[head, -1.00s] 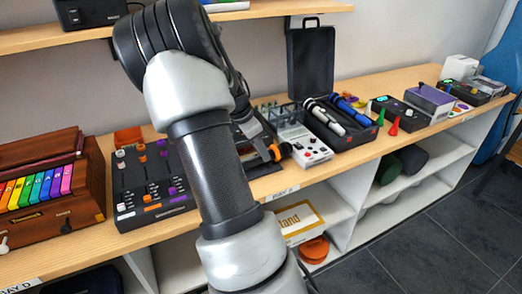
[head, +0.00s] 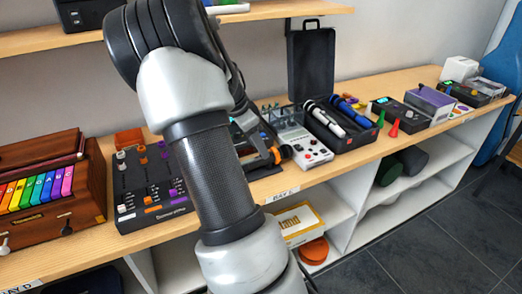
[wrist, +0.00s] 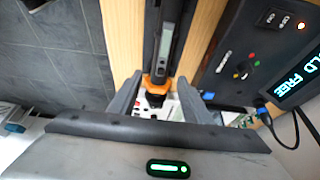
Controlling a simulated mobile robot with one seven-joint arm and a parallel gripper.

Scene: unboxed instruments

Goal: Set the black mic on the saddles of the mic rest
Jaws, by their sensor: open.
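A dark handheld piece with a grey display panel, an orange collar and a black end, apparently the black mic (wrist: 161,62), lies lengthwise in the wrist view. Its orange and black end also shows in the head view (head: 279,154), just right of my forearm. My gripper (wrist: 158,86) is open, with one finger on each side of the collar. I cannot tell whether either finger touches it. My arm hides most of this spot in the head view. I cannot make out the saddles of the mic rest in either view.
An open black case (head: 355,136) holds a white mic (head: 324,120) and a blue mic (head: 350,109). A white device (head: 303,148) stands left of it. A black slider panel (head: 150,187) stands left of my arm. Red and green cones (head: 394,129) stand right of the case.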

